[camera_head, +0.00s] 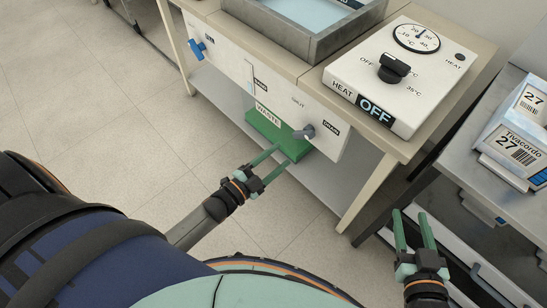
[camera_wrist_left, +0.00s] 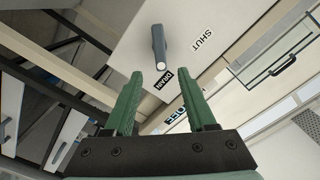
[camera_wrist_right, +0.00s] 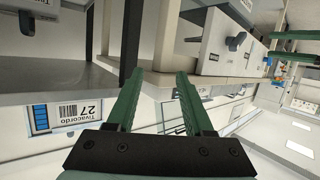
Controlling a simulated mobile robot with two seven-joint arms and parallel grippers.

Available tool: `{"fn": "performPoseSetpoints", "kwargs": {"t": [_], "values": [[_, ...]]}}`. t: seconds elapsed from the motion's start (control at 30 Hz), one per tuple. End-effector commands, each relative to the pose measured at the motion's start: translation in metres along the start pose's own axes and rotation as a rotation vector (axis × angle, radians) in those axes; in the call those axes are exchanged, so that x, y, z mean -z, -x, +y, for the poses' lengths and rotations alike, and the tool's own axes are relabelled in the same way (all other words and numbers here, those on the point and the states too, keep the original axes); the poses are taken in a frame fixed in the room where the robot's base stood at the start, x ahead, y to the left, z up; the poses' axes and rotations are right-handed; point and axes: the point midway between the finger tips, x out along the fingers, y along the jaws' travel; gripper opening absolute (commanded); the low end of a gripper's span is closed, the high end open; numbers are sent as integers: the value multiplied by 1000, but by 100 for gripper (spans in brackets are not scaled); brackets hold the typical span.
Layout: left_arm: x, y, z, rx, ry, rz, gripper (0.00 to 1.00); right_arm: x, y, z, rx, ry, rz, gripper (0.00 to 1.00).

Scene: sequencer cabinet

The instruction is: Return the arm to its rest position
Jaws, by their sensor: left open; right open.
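My left gripper (camera_head: 282,158) is open and empty, with its green fingers pointing at the cabinet front below the DRAIN label. The grey drain lever (camera_head: 307,133) is just beyond its fingertips. In the left wrist view the lever (camera_wrist_left: 158,46) stands ahead of the gap between the open fingers (camera_wrist_left: 161,78), and nothing is between them. My right gripper (camera_head: 411,215) is open and empty in front of the right-hand bench. In the right wrist view its fingers (camera_wrist_right: 160,75) are apart with nothing between them.
A white heater box (camera_head: 400,72) with a black knob, dial and OFF sign stands on the bench beside a grey basin (camera_head: 302,28). A blue valve (camera_head: 196,47) sits at the far left. Tivacordo boxes (camera_head: 515,140) are on the right bench. Floor space (camera_head: 100,110) at left is clear.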

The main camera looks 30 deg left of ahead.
Motion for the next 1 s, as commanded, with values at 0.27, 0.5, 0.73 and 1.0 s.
{"fn": "performPoseSetpoints", "kwargs": {"t": [0.27,0.5,0.73,1.0], "values": [[0,12,0,1,0,0,56,-12,1,-2,4,-15,-47,52],[0,12,0,1,0,0,56,-12,1,-2,3,-14,-45,52],[0,12,0,0,2,-1,56,-11,1,-2,3,-14,-43,52],[24,17,-10,3,185,-99,56,-11,1,-2,3,-14,-43,52]]}}
